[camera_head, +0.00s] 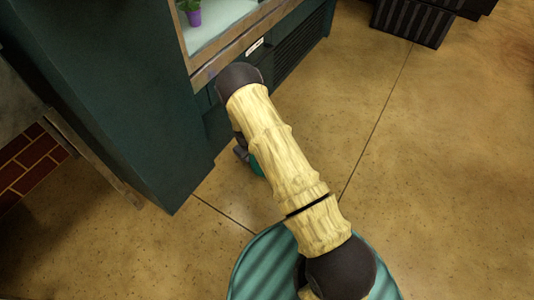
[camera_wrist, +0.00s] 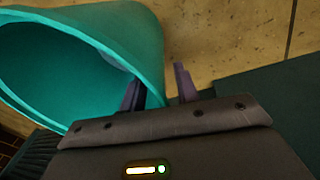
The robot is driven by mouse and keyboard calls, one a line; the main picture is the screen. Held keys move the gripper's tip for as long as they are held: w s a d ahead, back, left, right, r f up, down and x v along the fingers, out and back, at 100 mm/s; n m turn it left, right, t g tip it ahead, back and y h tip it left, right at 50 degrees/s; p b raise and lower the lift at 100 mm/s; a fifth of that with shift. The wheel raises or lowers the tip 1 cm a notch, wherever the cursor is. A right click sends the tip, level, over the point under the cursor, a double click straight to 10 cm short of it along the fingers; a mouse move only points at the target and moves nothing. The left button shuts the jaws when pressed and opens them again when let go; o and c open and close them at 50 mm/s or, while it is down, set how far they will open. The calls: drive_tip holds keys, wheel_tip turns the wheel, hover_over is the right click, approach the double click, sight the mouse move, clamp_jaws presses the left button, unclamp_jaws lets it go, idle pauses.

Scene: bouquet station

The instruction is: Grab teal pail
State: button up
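The teal pail (camera_wrist: 125,35) fills the upper left of the wrist view, with its open mouth toward the camera and its rim tilted in the picture. My gripper (camera_wrist: 160,88) is open, with its two dark fingers on either side of the pail's wall near the rim. One finger is inside the mouth and the other is outside, with a visible gap between it and the wall. In the head view only a small teal piece of the pail (camera_head: 257,168) shows beside my arm. My arm hides the rest.
A dark green cabinet (camera_head: 115,90) stands close at the left, with a lit display holding a purple pot (camera_head: 194,18) with a plant. Dark ribbed boxes (camera_head: 413,20) stand at the top right. The tan floor (camera_head: 440,170) at the right is clear.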

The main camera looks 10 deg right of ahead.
clamp_jaws()
idle(1.3)
